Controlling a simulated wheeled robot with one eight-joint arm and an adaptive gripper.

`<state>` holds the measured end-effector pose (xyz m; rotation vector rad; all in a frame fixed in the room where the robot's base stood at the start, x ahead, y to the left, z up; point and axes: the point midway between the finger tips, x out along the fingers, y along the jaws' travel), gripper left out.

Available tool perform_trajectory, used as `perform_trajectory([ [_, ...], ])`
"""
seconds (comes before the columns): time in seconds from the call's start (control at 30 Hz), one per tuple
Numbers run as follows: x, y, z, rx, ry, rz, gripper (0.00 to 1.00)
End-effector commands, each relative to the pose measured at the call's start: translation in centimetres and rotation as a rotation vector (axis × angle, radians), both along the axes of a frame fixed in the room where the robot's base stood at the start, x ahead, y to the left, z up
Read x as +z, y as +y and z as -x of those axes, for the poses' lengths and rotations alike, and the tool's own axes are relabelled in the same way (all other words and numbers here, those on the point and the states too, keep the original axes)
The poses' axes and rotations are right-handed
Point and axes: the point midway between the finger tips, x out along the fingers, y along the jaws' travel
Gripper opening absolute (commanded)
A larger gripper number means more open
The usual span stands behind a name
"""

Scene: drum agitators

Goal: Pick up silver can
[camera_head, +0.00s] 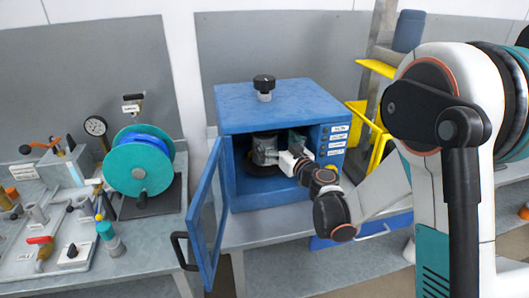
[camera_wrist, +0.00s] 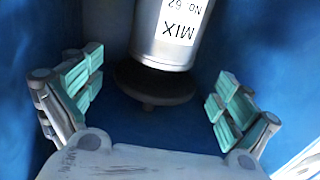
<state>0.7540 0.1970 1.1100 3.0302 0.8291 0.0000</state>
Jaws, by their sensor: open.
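The silver can (camera_wrist: 172,40) has a white label reading MIX No. 62. It stands on a dark round turntable (camera_wrist: 150,88) inside the open blue cabinet (camera_head: 285,108). In the head view the can (camera_head: 264,146) is partly hidden by my gripper and the cabinet's shadow. My gripper (camera_head: 284,154) reaches in through the cabinet opening from the right. In the wrist view my gripper (camera_wrist: 156,84) is open, with its teal-padded fingers spread wide to left and right. The can lies beyond and between the fingers, and neither finger appears to touch it.
The cabinet door (camera_head: 206,222) hangs open at the left. Blue cabinet walls stand close on both sides of my gripper. A black knob (camera_head: 264,83) is on the cabinet top. A teal reel (camera_head: 139,165) and a tool board (camera_head: 45,225) are on the left bench.

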Motion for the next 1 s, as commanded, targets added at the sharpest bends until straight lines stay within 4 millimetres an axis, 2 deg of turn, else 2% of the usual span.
perform_trajectory([
  [0.27, -0.2, 1.1, -1.8, 0.0, 0.0, 0.0, 0.97],
  [0.47, -0.9, 2.6, -4.1, 0.001, 0.0, 0.0, 0.97],
  [0.6, -0.7, 3.3, -5.4, 0.0, 0.0, 0.0, 0.97],
  [0.87, -0.6, 3.5, -5.7, -0.001, 0.0, 0.0, 0.97],
  [0.9, -0.6, 3.5, -5.7, 0.0, 0.0, 0.0, 0.94],
  [1.0, -0.6, 3.5, -5.7, 0.0, 0.0, 0.0, 0.72],
])
